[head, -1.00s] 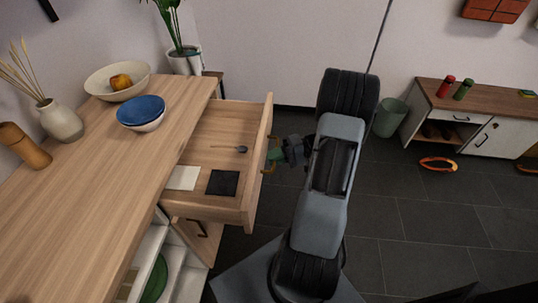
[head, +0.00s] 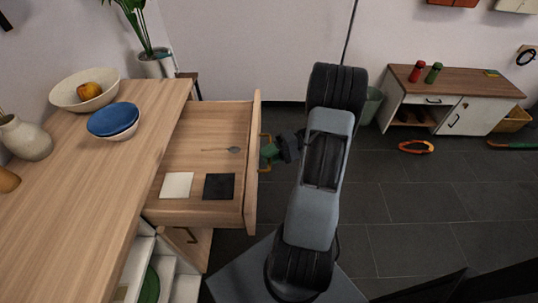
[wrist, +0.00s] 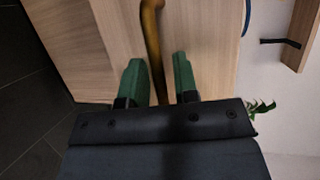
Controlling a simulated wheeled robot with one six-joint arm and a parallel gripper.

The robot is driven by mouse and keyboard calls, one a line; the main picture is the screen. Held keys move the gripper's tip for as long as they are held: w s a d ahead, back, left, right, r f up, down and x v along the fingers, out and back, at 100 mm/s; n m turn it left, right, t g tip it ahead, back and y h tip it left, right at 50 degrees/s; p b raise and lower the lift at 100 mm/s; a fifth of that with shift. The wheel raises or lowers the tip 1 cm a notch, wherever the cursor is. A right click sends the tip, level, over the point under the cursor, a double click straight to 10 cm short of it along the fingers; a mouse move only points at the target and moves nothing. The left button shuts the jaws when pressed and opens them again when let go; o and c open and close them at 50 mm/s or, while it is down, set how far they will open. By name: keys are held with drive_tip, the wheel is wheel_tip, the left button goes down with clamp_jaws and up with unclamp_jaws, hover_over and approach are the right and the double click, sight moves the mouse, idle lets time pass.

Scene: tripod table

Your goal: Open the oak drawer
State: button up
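The oak drawer (head: 182,213) is pulled well out from the long wooden cabinet (head: 115,150). Its brass handle (head: 265,140) is on the front panel (head: 251,165). My gripper (head: 268,153) is at this handle. In the wrist view, the two green fingers of my gripper (wrist: 157,75) stand on either side of the brass handle (wrist: 152,35). Narrow gaps show between the fingers and the bar, so the gripper looks open around it.
A blue bowl (head: 113,119), a fruit bowl (head: 83,92) and a vase (head: 25,138) stand on the cabinet top. A plant (head: 150,65) is behind it. A low sideboard (head: 455,88) and an orange-handled object (head: 416,147) are on the right. Dark tiled floor (head: 410,200) is mostly clear.

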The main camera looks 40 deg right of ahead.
drive_tip(key=shift+o, duration=0.6)
drive_tip(key=v, duration=1.4)
drive_tip(key=shift+p, duration=0.3)
drive_tip(key=shift+a, duration=0.15)
wheel_tip(320, 180, down, 4)
drive_tip(key=s+a+m+g+h, duration=0.1)
drive_tip(key=s+m+h, duration=0.15)
drive_tip(key=m, duration=0.25)
drive_tip(key=a+r+n+h+p, duration=0.9)
drive_tip(key=a+r+h+p, duration=0.4)
drive_tip(key=a+r, duration=1.3)
wheel_tip(320, 180, up, 4)
drive_tip(key=p, duration=0.3)
drive_tip(key=shift+a+t, duration=0.2)
drive_tip(key=shift+t, duration=0.2)
